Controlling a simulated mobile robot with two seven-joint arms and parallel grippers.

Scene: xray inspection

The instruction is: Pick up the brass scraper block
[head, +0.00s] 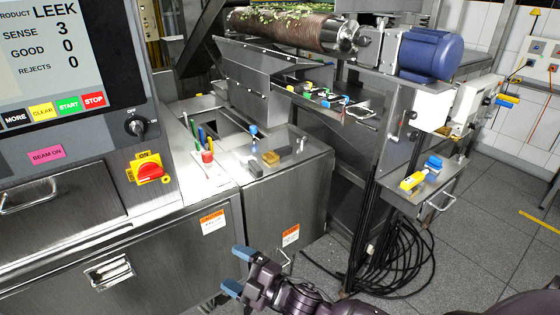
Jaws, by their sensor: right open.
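A small brass-yellow block (271,158), which looks like the brass scraper block, lies on the steel cabinet top (300,172) in the middle of the head view. My left gripper is not in view.
Upright coloured tools (207,157) and a blue-topped item (253,131) stand left of the block. An inspection machine with a red switch (151,172) is at left. A shelf (425,195) with yellow and blue items and coiled black cables (400,265) are at right.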

